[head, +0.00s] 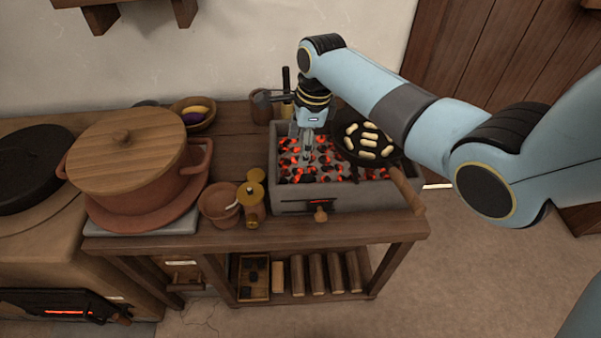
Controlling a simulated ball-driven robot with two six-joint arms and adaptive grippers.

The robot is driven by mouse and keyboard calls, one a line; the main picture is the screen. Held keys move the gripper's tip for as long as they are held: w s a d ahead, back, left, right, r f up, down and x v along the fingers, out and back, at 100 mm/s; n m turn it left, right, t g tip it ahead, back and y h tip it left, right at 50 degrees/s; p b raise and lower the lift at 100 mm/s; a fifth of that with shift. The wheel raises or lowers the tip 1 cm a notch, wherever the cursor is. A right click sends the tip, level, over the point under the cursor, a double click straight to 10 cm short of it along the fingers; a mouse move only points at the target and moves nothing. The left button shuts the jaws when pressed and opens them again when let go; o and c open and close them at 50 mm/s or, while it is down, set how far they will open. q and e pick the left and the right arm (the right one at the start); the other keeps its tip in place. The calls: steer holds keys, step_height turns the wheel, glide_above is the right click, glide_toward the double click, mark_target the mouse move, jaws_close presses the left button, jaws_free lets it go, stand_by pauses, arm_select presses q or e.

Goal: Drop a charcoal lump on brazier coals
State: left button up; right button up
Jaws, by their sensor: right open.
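The brazier (345,199) is a grey rectangular trough on the wooden table, filled with glowing orange and dark coals (310,174). My right gripper (306,150) points down over the coals at the back left part of the trough. It is open; no lump shows between its fingers, though they are small and partly lost against the coals. Dark charcoal lumps (253,276) lie in a small wooden tray (244,291) on the table's lower shelf. I cannot tell single fresh lumps apart from the dark coals in the brazier. My left gripper is out of view.
A black pan (347,153) with pale oblong pieces sits over the brazier's right side, its handle (407,190) sticking out frontward. A lidded clay pot (127,150), a clay cup (218,205) and a brass grinder (252,200) stand to the left.

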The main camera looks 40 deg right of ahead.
step_height(320, 180, up, 12)
steer(key=s+d, duration=0.1)
steer(key=shift+s, duration=0.35)
